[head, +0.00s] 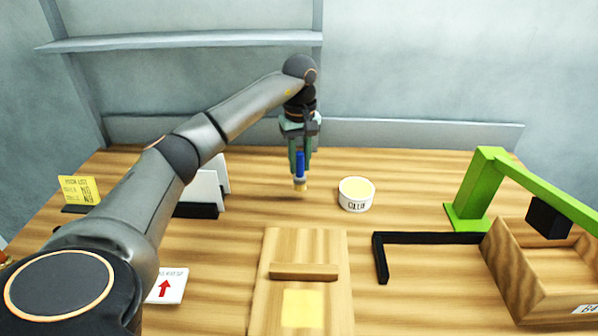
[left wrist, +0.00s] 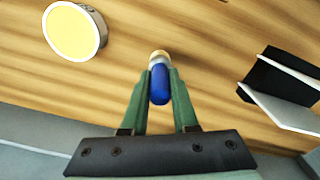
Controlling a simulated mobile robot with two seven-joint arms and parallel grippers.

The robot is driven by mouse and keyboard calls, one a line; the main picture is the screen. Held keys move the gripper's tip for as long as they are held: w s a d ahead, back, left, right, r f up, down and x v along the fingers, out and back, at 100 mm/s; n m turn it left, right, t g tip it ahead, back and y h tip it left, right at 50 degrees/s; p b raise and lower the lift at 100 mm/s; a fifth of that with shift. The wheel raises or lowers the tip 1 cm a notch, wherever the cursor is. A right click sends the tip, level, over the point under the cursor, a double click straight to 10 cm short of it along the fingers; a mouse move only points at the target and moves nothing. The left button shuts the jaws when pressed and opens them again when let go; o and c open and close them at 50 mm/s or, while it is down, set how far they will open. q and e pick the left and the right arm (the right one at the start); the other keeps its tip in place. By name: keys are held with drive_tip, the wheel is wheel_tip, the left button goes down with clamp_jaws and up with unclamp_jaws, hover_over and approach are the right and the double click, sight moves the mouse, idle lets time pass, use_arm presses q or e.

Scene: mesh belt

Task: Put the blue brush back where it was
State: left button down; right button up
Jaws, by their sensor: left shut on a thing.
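The blue brush (head: 300,167) has a blue handle and a pale yellowish tip that points down. My left gripper (head: 300,160) is shut on its handle and holds it upright above the table, left of a round white glue tub (head: 356,194) with a yellow top. In the left wrist view the brush (left wrist: 160,85) sits between the two green fingers of the gripper (left wrist: 160,85), and the glue tub (left wrist: 75,30) is at the upper left. My right gripper is not in view.
A wooden board (head: 335,255) with a crossbar and a yellow square lies at front centre. A black angle piece (head: 425,238), a wooden box (head: 510,275) and a green stand (head: 478,190) are to the right. White panels in a black holder (head: 196,210) stand left.

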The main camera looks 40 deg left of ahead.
sight(299, 173)
use_arm(q)
drive_tip(key=shift+w+a+f, duration=0.1)
drive_tip(key=shift+a+f, duration=0.1)
drive_tip(key=shift+f, duration=0.15)
drive_tip(key=shift+f+p, duration=0.3)
drive_tip(key=shift+f, duration=1.1)
drive_tip(key=c, duration=0.7)
unclamp_jaws()
drive_tip(key=shift+f, duration=0.15)
wheel_tip(299, 173, up, 12)
drive_tip(key=shift+r, duration=0.2)
